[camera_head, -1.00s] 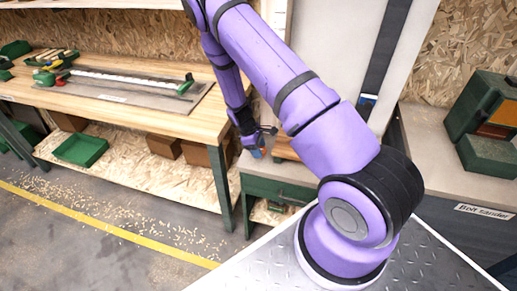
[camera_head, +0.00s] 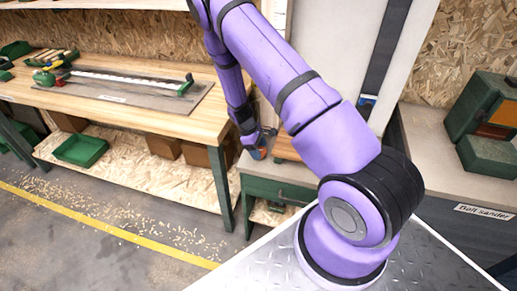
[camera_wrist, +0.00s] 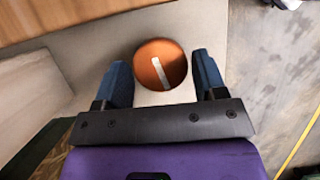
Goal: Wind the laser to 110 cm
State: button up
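An orange round knob (camera_wrist: 150,75) with a white line across its face shows in the wrist view. The line leans slightly, its upper end to the left. My gripper (camera_wrist: 163,78) has its two blue fingers apart, one on each side of the knob. A narrow gap shows at the right finger; I cannot tell whether the left finger touches. In the head view my gripper (camera_head: 259,146) is low over the small green bench, with a bit of orange at its fingertips. I cannot make out the laser or a height reading.
A wooden workbench (camera_head: 190,118) with a long white strip (camera_head: 130,80) stands at the left. A tall pale panel with a dark vertical strip (camera_head: 388,50) stands behind my arm.

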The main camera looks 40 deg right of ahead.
jog(key=v, duration=1)
jog(key=shift+r, duration=0.35)
jog(key=shift+a, duration=0.15)
jog(key=s+a+n+t+h, duration=0.15)
jog(key=s+n+t, duration=0.25)
jog(key=n, duration=0.8)
jog(key=shift+h, duration=0.25)
jog(key=shift+x, duration=5.45)
jog(key=shift+a, duration=0.1)
jog(key=c, duration=0.6)
jog(key=shift+m, duration=0.3)
jog(key=shift+c, duration=0.2)
